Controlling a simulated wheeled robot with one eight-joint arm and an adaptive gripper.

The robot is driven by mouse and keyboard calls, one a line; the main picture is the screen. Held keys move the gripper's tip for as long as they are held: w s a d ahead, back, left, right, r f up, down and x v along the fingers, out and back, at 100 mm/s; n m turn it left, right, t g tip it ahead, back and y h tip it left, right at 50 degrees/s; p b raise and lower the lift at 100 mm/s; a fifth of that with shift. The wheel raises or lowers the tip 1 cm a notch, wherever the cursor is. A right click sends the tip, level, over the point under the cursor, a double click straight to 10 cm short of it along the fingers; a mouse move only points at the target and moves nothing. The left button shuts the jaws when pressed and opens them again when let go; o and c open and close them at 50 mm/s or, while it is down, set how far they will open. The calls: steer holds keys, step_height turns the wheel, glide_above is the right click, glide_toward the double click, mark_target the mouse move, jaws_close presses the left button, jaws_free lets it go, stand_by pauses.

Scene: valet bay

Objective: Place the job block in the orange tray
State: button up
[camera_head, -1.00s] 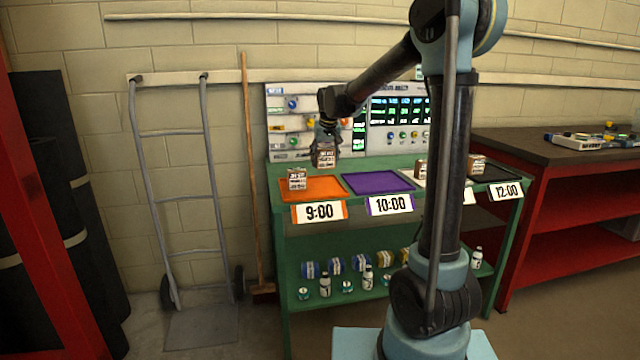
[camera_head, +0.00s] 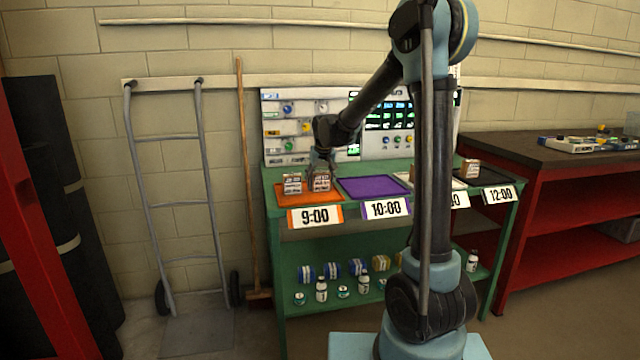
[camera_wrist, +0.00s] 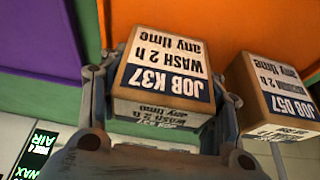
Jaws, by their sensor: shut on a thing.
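The job block (camera_head: 319,181), labelled JOB K37, WASH 2 h, any time, is held in my gripper (camera_head: 321,164) over the right part of the orange tray (camera_head: 307,200). In the wrist view the block (camera_wrist: 165,68) sits between the fingers of my gripper (camera_wrist: 160,110), which are shut on it. The tray's orange surface (camera_wrist: 200,20) shows behind it. I cannot tell whether the block's underside touches the tray. A second block (camera_head: 292,184), labelled JOB D57 in the wrist view (camera_wrist: 275,95), stands in the orange tray beside the held one.
The purple tray (camera_head: 372,188) is empty, right of the orange one. A panel board (camera_head: 300,125) stands behind the green bench (camera_head: 275,228). My arm hides part of the bench.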

steer(key=o, duration=1.1)
steer(key=v, duration=1.2)
steer(key=s+d+f, duration=0.1)
steer(key=s+d, duration=0.8)
steer(key=s+d+f+m, duration=0.1)
steer(key=s+d+f, duration=0.3)
steer(key=s, duration=0.5)
steer(key=s+d+f+m+g, duration=0.1)
steer(key=s+d+f, duration=0.4)
steer(key=s+f, duration=0.3)
steer(key=s+d+f+m+g+h, duration=0.1)
steer(key=s+d+f, duration=0.4)
steer(key=s, duration=0.7)
steer(key=shift+d+f, duration=0.25)
steer(key=shift+f, duration=0.2)
